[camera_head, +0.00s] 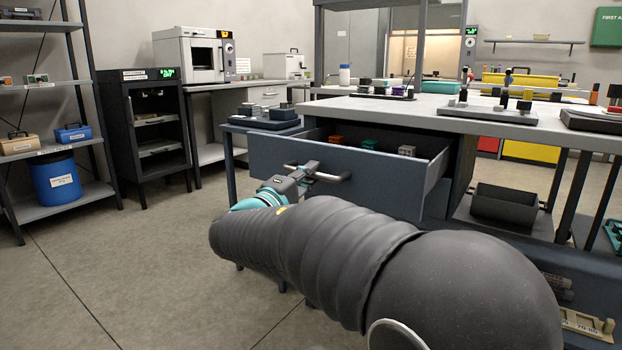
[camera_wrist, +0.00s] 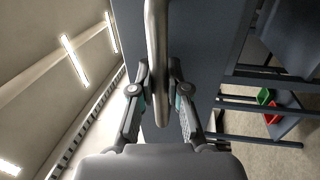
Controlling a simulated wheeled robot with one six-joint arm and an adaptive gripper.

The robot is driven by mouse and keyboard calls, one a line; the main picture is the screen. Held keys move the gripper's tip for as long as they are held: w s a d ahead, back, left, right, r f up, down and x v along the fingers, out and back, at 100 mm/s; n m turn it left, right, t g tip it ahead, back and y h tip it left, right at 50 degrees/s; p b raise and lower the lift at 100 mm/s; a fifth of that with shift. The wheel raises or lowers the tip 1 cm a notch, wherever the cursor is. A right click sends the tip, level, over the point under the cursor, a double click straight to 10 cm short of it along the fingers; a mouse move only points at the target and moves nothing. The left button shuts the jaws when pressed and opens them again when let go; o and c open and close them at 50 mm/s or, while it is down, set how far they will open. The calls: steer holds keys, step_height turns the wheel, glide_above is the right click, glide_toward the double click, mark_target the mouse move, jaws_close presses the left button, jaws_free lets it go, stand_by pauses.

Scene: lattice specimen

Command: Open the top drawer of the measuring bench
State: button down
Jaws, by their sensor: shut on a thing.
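The measuring bench (camera_head: 425,112) has a light top and dark drawers beneath it. Its top drawer (camera_head: 380,189) stands pulled out, with small red, green and grey lattice pieces (camera_head: 370,145) visible inside. The drawer's bar handle (camera_head: 332,177) runs across its front. My gripper (camera_head: 302,171) is at the left part of this handle, partly hidden by my own arm. In the wrist view, my gripper (camera_wrist: 160,88) has its two fingers on either side of the metal handle (camera_wrist: 157,45), close against it. The drawer front (camera_wrist: 205,50) fills the area behind the fingers.
A lower drawer (camera_head: 436,199) shows beneath the open one. A small side table (camera_head: 236,127) with dark items stands left of the bench. A dark bin (camera_head: 505,204) sits on a low shelf at right. The floor (camera_head: 130,262) at left is clear.

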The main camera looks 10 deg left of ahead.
steer(key=c, duration=1.1)
jaws_free()
steer(key=shift+c, duration=0.2)
steer(key=shift+s, duration=0.1)
steer(key=v, duration=1.2)
steer(key=shift+f, duration=0.1)
